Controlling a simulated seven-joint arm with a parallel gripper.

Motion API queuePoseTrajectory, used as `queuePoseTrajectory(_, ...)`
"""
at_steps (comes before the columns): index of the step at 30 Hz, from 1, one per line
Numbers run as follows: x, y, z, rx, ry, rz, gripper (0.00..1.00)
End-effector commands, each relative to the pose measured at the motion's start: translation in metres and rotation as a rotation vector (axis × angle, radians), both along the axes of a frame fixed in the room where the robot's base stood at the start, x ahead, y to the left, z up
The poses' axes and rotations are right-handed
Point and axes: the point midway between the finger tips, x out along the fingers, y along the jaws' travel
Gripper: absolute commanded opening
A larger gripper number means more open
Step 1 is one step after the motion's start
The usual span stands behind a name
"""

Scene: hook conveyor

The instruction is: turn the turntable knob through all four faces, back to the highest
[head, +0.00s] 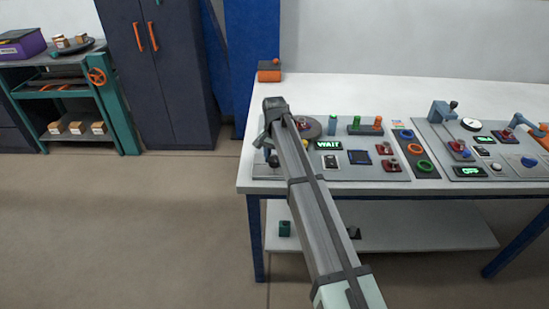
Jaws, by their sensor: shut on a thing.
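The turntable (314,130) is a dark grey disc at the upper left of the left control panel, with a small reddish piece on it. My arm crosses in front of it and hides its left part. My gripper (270,154) points down at the panel's left end, left of and nearer than the disc. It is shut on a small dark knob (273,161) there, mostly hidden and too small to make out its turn. A green lit display (328,145) right of my arm reads "WAIT".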

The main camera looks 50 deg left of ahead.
Motion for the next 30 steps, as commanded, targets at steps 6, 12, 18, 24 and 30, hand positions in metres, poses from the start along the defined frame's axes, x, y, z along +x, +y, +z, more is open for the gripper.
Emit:
queuePoseTrajectory(6,0.0001,0.0001,0.0003,0.000,0.000,0.204,0.15)
queuePoseTrajectory(12,0.0001,0.0001,0.0003,0.000,0.000,0.394,0.15)
queuePoseTrajectory(18,0.0002,0.0002,0.0003,0.000,0.000,0.584,0.15)
queuePoseTrajectory(24,0.0002,0.0002,0.0004,0.000,0.000,0.773,0.15)
queuePoseTrajectory(30,0.0002,0.0002,0.0004,0.000,0.000,0.945,0.15)
